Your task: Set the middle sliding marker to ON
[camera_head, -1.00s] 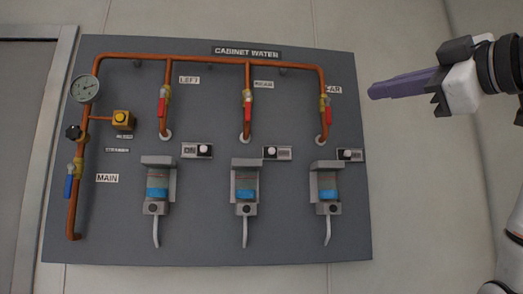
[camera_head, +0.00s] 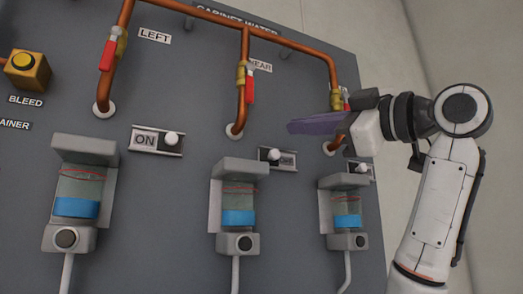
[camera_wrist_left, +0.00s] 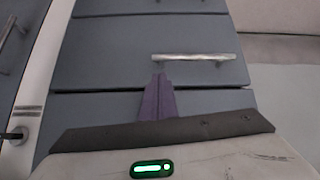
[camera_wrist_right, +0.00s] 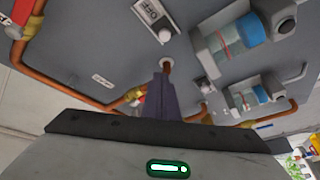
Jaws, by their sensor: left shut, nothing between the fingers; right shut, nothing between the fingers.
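The middle sliding marker (camera_head: 284,160) is a small pale plate on the grey panel, right of the middle bottle. Its white knob (camera_head: 273,155) sits at the left end, and a small dark label shows to the right, probably OFF. My right gripper (camera_head: 296,127) is shut and empty, with long purple fingers pointing left. In the head view its tips are just above and right of this marker; the gap to the panel cannot be judged. It also shows in the right wrist view (camera_wrist_right: 160,82). My left gripper (camera_wrist_left: 158,85) is shut and empty, before grey drawers.
The left marker (camera_head: 146,139) reads ON, its knob at the right. The right marker (camera_head: 366,169) is partly hidden. Copper pipes with red valve handles (camera_head: 249,87) stand above, and bottle holders (camera_head: 239,168) below. A drawer handle (camera_wrist_left: 195,57) is near my left gripper.

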